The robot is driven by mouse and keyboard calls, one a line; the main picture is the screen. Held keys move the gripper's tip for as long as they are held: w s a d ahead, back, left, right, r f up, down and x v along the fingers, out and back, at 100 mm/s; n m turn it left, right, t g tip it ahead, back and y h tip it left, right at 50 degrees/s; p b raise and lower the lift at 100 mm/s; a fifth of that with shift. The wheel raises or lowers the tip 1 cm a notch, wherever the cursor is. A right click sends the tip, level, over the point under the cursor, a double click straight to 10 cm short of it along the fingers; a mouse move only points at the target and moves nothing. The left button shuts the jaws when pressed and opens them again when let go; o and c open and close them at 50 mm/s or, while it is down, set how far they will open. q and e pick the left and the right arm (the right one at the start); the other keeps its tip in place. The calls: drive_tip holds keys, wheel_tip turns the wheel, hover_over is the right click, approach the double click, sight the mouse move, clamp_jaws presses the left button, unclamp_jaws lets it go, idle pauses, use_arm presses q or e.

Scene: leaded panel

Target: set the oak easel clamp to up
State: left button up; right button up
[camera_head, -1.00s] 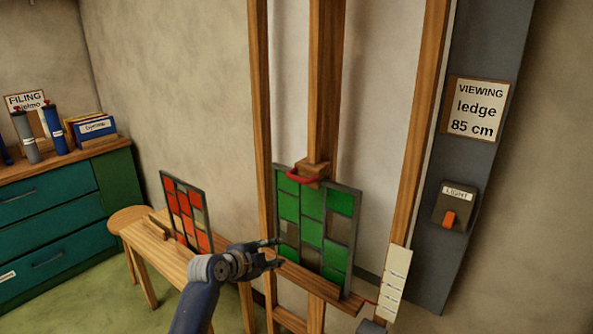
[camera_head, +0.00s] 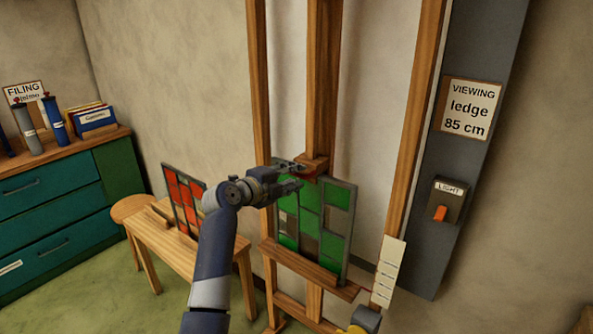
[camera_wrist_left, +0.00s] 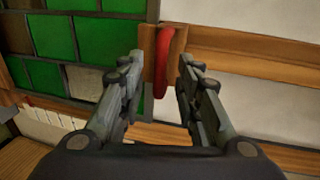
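The oak easel (camera_head: 325,80) stands against the wall with a green leaded panel (camera_head: 334,220) on its ledge (camera_head: 308,267). The clamp (camera_head: 315,163) is a wooden block on the central post at the panel's top edge, with a red handle. In the left wrist view the red handle (camera_wrist_left: 163,60) lies ahead, between the lines of the two fingers. My left gripper (camera_head: 302,174) is open at the clamp, partly covering the handle in the head view; its fingers (camera_wrist_left: 159,85) have a clear gap. Contact cannot be told.
A red leaded panel (camera_head: 184,200) stands on a wooden bench (camera_head: 170,245) at left. A grey wall strip carries a light switch (camera_head: 444,203) and a ledge sign (camera_head: 467,108). A white scale card (camera_head: 389,272) is on the easel's right leg. A teal cabinet (camera_head: 50,205) stands far left.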

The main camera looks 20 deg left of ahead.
use_arm(q)
drive_tip(key=shift+x, duration=1.15)
clamp_jaws()
use_arm(e)
drive_tip(key=shift+s+d+r, duration=0.35)
drive_tip(key=shift+s+d, duration=0.2)
drive_tip(key=shift+s, duration=0.1)
use_arm(q)
drive_tip(key=shift+w, duration=0.1)
